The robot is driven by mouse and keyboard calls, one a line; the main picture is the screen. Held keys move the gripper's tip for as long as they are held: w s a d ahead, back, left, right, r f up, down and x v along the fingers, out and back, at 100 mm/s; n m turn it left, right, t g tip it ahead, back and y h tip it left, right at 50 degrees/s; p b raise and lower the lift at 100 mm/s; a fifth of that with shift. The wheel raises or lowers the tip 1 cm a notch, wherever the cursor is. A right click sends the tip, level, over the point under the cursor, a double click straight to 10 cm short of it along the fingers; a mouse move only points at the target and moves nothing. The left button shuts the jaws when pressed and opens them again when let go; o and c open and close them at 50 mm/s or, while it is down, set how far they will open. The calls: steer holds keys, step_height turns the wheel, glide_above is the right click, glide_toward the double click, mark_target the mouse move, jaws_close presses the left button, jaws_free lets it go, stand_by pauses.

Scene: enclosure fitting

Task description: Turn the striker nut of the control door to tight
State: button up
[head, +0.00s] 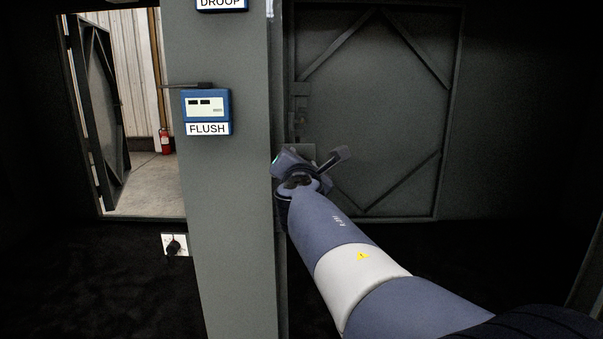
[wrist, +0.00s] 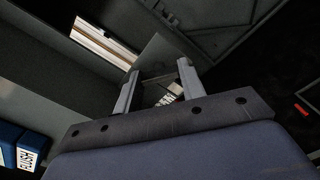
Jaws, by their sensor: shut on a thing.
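The door (head: 378,120) in the right opening, a dark grey panel with diagonal braces, looks closed in the head view. My gripper (wrist: 158,72) is at the post's right edge beside this door. In the wrist view its two fingers stand apart, their tips against a grey plate (wrist: 163,52). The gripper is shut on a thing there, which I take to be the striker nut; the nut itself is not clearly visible. A small pale marked patch (wrist: 165,99) shows between the fingers.
A grey post (head: 222,190) stands left of my gripper. It carries a blue box labelled FLUSH (head: 207,111) and one labelled DROOP (head: 222,4). At left, another braced door (head: 100,95) stands open onto a bright room with a fire extinguisher (head: 165,141). A white socket plate (head: 183,243) sits low.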

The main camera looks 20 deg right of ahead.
steer(key=m+b, duration=0.7)
steer(key=m, duration=0.3)
steer(key=shift+f+m, duration=0.1)
steer(key=shift+m, duration=0.3)
stand_by(0.3)
steer(key=o, duration=1)
steer(key=b+v, duration=0.2)
steer(key=v, duration=0.8)
steer(key=shift+s+b, duration=0.3)
steer(key=shift+s, duration=0.1)
